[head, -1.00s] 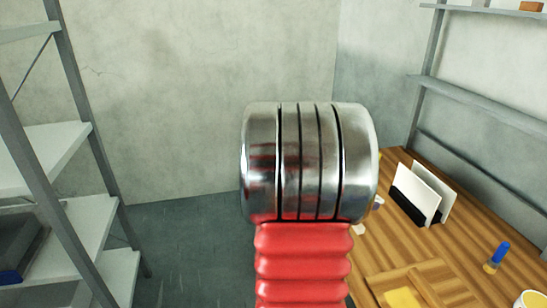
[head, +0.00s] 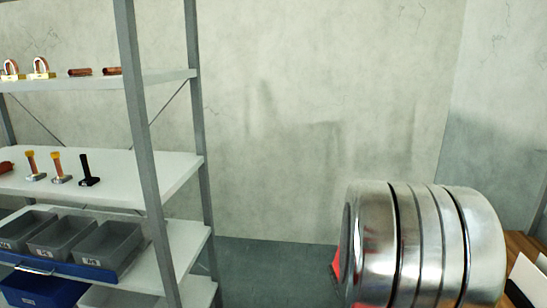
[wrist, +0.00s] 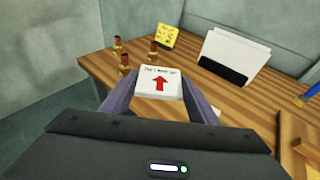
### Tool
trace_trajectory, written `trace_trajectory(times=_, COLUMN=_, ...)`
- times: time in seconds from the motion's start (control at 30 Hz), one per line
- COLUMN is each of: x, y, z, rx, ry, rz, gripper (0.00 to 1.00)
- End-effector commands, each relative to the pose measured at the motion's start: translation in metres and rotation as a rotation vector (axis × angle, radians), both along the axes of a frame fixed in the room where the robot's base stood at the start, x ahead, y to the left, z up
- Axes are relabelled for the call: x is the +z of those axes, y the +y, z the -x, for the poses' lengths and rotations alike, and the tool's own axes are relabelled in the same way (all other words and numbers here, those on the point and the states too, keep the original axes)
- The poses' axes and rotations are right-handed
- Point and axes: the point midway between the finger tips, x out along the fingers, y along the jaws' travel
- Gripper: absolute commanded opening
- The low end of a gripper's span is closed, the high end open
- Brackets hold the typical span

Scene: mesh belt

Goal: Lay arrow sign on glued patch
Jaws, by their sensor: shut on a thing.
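The arrow sign (wrist: 160,84), a white square plate with a red up arrow and a line of small dark text, shows in the wrist view. My gripper (wrist: 160,90) is shut on it, with one grey finger on each side. The sign is seen in front of the wooden table (wrist: 225,97). In the head view a large metal joint of my arm fills the lower right, and neither gripper nor sign shows. I cannot make out the glued patch in either current view.
On the table are several brown bottles (wrist: 125,62), a yellow note (wrist: 168,37), white panels in a black holder (wrist: 232,57) and a blue-capped item (wrist: 308,97). A shelf rack (head: 150,180) with grey bins (head: 110,243) and tools stands left in the head view.

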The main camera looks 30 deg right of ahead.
Motion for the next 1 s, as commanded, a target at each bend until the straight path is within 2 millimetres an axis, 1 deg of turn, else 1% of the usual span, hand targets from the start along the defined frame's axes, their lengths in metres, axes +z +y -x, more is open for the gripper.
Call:
trace_trajectory(times=0.03, x=-0.002, y=0.01, z=-0.02, rx=0.052, ry=0.0, rz=-0.001, gripper=0.33)
trace_trajectory(times=0.2, x=-0.01, y=0.043, z=-0.075, rx=0.208, ry=0.002, rz=-0.001, gripper=0.33)
trace_trajectory(times=0.37, x=-0.017, y=0.08, z=-0.122, rx=0.347, ry=0.002, rz=-0.001, gripper=0.33)
trace_trajectory(times=0.5, x=-0.023, y=0.115, z=-0.16, rx=0.466, ry=0.001, rz=-0.001, gripper=0.33)
trace_trajectory(times=0.67, x=-0.03, y=0.16, z=-0.197, rx=0.598, ry=0.002, rz=-0.001, gripper=0.33)
trace_trajectory(times=0.8, x=-0.035, y=0.202, z=-0.225, rx=0.71, ry=0.001, rz=0.0, gripper=0.33)
trace_trajectory(times=0.97, x=-0.042, y=0.252, z=-0.252, rx=0.835, ry=0.002, rz=-0.002, gripper=0.33)
trace_trajectory(times=1.0, x=-0.043, y=0.265, z=-0.258, rx=0.867, ry=0.001, rz=0.0, gripper=0.33)
